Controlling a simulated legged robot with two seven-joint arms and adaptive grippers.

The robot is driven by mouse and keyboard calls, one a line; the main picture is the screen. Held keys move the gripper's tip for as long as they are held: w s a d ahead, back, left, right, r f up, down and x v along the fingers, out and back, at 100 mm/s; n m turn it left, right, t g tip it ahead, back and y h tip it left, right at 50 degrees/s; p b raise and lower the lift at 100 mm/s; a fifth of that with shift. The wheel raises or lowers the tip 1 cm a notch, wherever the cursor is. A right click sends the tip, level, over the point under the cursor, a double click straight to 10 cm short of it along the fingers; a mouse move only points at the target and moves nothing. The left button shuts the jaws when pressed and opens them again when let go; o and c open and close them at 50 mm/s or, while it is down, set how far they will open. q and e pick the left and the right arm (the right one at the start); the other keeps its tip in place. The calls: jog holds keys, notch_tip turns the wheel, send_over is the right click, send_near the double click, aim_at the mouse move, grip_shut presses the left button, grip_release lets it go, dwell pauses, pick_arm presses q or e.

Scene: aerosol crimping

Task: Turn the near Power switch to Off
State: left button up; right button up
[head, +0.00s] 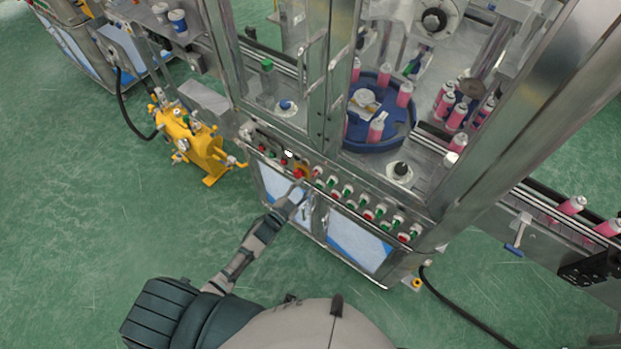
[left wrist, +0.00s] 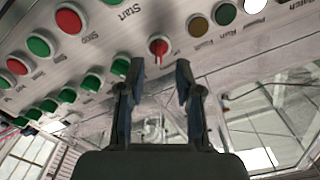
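A small red rotary switch (left wrist: 158,47) sits on the grey control panel (left wrist: 200,62) in the left wrist view; its label is too blurred to read. My left gripper (left wrist: 160,72) is open, with its two dark fingers apart and nothing between them. The switch shows just beyond the gap between the fingertips, and I see no contact. In the head view my left gripper (head: 297,190) is small, in front of the panel's left half, below a red button (head: 299,173) on yellow. I cannot pick out the rotary switch there. My right gripper is not in view.
Red Stop (left wrist: 68,20) and green Start (left wrist: 82,8) buttons crowd the panel on one side of the switch. Amber (left wrist: 198,27), green (left wrist: 225,14) and white (left wrist: 254,5) round fittings are on the other. A yellow machine (head: 197,150) stands left on the green floor.

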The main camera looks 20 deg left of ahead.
aim_at(315, 174)
pick_arm(q)
jog(key=shift+x, duration=2.25)
jog(key=shift+d, duration=0.15)
jog(key=c, duration=0.6)
grip_shut()
jog(key=shift+f, duration=0.1)
